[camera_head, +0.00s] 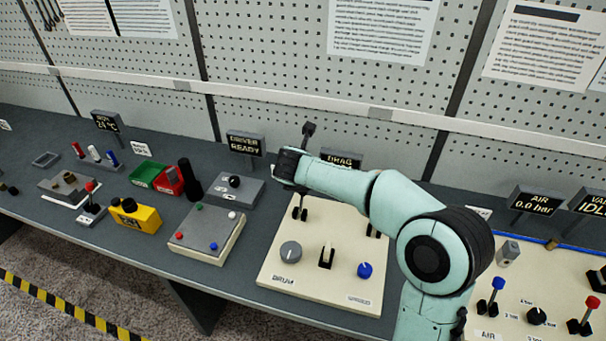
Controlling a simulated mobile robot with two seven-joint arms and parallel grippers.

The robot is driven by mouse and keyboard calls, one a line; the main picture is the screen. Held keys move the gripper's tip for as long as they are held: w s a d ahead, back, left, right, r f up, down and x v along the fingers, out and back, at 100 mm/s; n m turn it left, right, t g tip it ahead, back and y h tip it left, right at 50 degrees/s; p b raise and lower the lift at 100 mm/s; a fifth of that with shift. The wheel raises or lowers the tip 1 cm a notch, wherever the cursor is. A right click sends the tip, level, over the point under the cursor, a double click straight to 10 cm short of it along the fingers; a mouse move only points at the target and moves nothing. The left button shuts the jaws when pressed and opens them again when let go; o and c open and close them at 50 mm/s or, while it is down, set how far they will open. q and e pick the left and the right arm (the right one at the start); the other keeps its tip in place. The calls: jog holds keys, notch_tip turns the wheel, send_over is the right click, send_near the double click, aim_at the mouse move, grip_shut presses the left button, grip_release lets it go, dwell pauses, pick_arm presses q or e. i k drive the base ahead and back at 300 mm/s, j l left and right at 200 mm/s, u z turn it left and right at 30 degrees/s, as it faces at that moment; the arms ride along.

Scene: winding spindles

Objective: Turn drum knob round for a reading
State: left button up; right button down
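The grey round drum knob (290,251) sits at the left of a cream panel (320,292), above a label reading DRUM. It has a pale mark on its top. My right arm comes in from the lower right and reaches over the back of this panel. Its dark wrist end (288,163) is behind and above the knob, clear of it. The gripper fingers cannot be made out clearly, so I cannot tell whether they are open or shut. A display reading DRAG (340,160) stands behind, partly hidden by my arm. My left gripper is not in view.
A button box (207,235), a yellow box (135,216) and red and green bins (157,177) stand to the left. An air panel (535,290) is at right.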

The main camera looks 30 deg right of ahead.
aim_at(290, 251)
jog(key=k+j, duration=0.75)
jog(key=j, duration=0.2)
